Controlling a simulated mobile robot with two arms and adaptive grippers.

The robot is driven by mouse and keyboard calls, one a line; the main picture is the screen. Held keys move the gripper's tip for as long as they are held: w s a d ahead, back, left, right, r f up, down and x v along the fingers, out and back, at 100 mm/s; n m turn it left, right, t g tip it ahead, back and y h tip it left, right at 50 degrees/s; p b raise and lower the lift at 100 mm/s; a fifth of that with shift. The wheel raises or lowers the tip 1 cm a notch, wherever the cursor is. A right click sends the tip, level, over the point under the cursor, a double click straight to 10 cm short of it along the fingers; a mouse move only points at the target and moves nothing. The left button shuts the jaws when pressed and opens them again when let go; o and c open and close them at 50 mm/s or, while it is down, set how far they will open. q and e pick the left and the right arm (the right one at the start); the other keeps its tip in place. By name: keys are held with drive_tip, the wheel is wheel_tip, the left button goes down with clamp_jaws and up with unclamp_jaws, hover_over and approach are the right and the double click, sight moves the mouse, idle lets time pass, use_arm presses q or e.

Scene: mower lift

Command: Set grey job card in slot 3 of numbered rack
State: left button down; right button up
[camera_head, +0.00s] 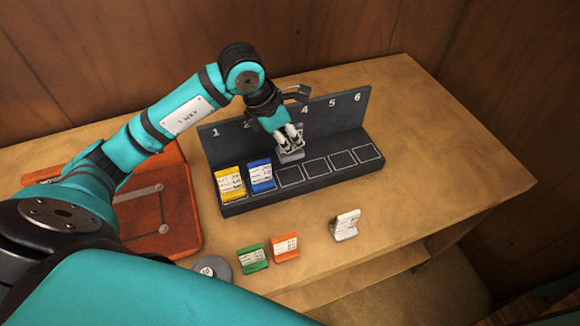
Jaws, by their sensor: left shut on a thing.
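The numbered rack (345,112) is dark, with white numbers on its back panel and a row of outlined slots in front. A yellow card (230,183) stands in slot 1 and a blue card (262,176) in slot 2. My left gripper (289,138) is over the rack and shut on the grey job card (291,155). The card is just behind and above the empty slot 3 outline (290,175). My gripper hides the number 3 and part of the card. I cannot tell whether the card touches the rack. My right gripper is not in view.
A green card (252,258), an orange card (286,247) and a white card (346,226) stand on the wooden table (440,150) before the rack. A grey disc (213,268) lies left of them. A red-orange panel (180,200) lies left. The table's right side is clear.

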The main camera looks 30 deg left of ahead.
use_arm(q)
wheel_tip(320, 180, down, 5)
drive_tip(key=shift+r+p, duration=0.2)
drive_tip(key=shift+p, duration=0.3)
wheel_tip(320, 180, down, 4)
drive_tip(key=shift+r+p, duration=0.15)
drive_tip(key=shift+p, duration=0.35)
drive_tip(key=c, duration=1.4)
unclamp_jaws()
